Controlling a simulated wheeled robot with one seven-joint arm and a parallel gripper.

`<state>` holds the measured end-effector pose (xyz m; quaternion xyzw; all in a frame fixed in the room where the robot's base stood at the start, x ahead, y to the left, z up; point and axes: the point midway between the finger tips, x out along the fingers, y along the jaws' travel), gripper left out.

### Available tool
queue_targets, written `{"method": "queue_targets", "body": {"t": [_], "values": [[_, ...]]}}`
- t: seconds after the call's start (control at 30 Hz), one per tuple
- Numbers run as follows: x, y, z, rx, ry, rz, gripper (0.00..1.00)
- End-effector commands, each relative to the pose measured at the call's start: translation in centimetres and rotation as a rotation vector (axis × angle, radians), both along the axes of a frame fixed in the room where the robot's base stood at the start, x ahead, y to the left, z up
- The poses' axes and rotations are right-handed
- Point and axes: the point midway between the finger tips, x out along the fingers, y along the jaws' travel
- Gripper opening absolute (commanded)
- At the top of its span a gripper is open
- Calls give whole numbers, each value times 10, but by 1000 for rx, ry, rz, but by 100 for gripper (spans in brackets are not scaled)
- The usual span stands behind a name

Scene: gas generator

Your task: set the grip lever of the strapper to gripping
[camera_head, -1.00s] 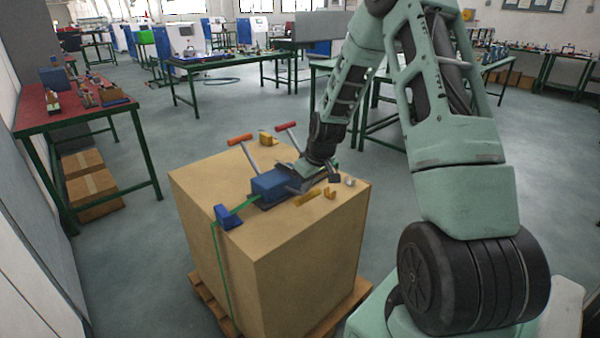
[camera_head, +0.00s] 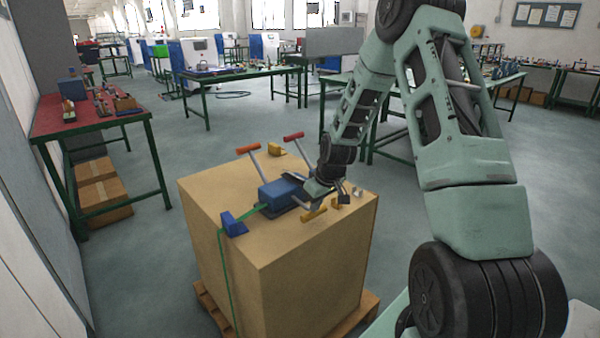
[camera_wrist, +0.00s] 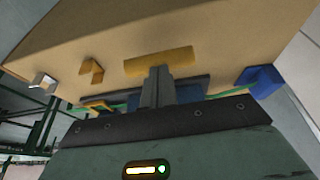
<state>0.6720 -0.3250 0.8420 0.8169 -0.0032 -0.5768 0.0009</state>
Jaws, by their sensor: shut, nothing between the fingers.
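The strapper (camera_head: 281,193) is a blue body on top of a large cardboard box (camera_head: 305,265), with a green strap (camera_head: 250,211) running from it. Two levers rise from it, one with an orange handle (camera_head: 247,149), one with a red handle (camera_head: 293,136). I cannot tell which is the grip lever. My gripper (camera_wrist: 157,86) is shut and empty, low over the box at the strapper's right end. In the wrist view its fingers cover part of the blue strapper (camera_wrist: 188,93). Neither handle shows in the wrist view, and the gripper touches neither in the head view.
A blue corner piece (camera_head: 232,223) sits on the box edge. A red-topped table (camera_head: 80,118) stands left. Floor beside the box is clear.

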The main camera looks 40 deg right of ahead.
Motion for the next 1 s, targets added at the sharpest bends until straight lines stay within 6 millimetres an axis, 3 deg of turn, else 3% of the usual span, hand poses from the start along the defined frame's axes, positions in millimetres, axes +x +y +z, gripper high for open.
{"method": "queue_targets", "body": {"t": [0.03,0.27,0.37,0.57,0.8,1.0], "values": [[-7,2,-10,10,21,0,0],[-7,2,-6,10,23,1,0],[-2,4,5,9,20,3,0],[18,9,47,0,3,4,0],[-31,6,73,-2,0,-2,0],[-54,7,91,-1,-1,-1,0]]}}
